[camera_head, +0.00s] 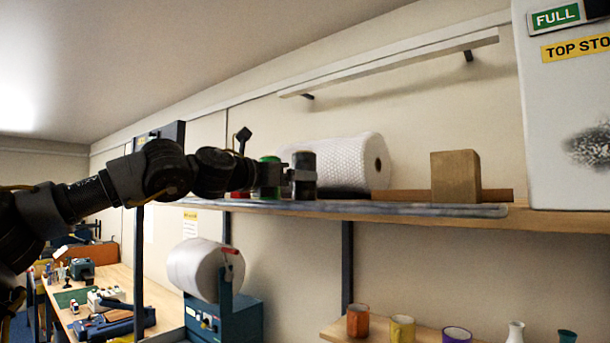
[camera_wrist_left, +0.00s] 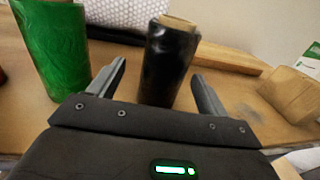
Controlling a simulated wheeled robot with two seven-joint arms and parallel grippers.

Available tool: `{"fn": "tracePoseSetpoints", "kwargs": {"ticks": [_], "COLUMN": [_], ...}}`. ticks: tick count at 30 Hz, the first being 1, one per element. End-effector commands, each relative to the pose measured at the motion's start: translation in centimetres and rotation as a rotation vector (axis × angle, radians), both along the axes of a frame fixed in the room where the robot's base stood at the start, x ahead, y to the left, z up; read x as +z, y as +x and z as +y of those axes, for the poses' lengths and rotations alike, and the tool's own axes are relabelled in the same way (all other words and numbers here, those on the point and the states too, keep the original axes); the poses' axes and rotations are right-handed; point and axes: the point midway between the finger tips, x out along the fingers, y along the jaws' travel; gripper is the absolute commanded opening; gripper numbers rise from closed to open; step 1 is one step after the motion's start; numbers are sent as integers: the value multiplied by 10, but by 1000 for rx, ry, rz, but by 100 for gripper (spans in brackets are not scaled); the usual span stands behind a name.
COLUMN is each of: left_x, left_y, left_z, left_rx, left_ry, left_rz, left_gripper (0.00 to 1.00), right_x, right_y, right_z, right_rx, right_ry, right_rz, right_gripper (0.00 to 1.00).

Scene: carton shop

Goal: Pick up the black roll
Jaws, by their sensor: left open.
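The black roll (camera_head: 304,168) stands upright on the wooden shelf (camera_head: 400,210). It also shows in the left wrist view (camera_wrist_left: 168,62), where its lower part is between the two fingers of my left gripper (camera_wrist_left: 165,95). The gripper is open, with a gap visible on each side of the roll. In the head view my left gripper (camera_head: 290,178) reaches in from the left at roll height, and the roll partly hides behind its finger. My right gripper is not in either view.
A green roll (camera_wrist_left: 55,45) stands just left of the black one. A large bubble-wrap roll (camera_head: 345,160) lies behind. Several cups stand on a lower shelf.

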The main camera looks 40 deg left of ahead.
Motion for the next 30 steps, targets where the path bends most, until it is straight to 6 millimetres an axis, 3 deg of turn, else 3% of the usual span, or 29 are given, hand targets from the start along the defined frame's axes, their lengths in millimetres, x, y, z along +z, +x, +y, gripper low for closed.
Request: {"fn": "tracePoseSetpoints", "kwargs": {"ticks": [9, 15, 22, 30], "left_x": [3, 0, -2, -2], "left_y": [36, 50, 51, 51], "left_z": [-9, -11, -11, -11], "left_rx": [-1, -1, -1, -2], "left_ry": [0, 1, 1, 1], "left_rz": [5, 1, 0, 0], "left_gripper": [77, 77, 77, 42], "right_x": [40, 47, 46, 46], "right_y": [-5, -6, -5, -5], "right_z": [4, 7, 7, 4], "right_rx": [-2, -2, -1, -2], "right_ry": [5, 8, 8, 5], "right_rz": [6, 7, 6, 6], "right_gripper": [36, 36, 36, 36]}}
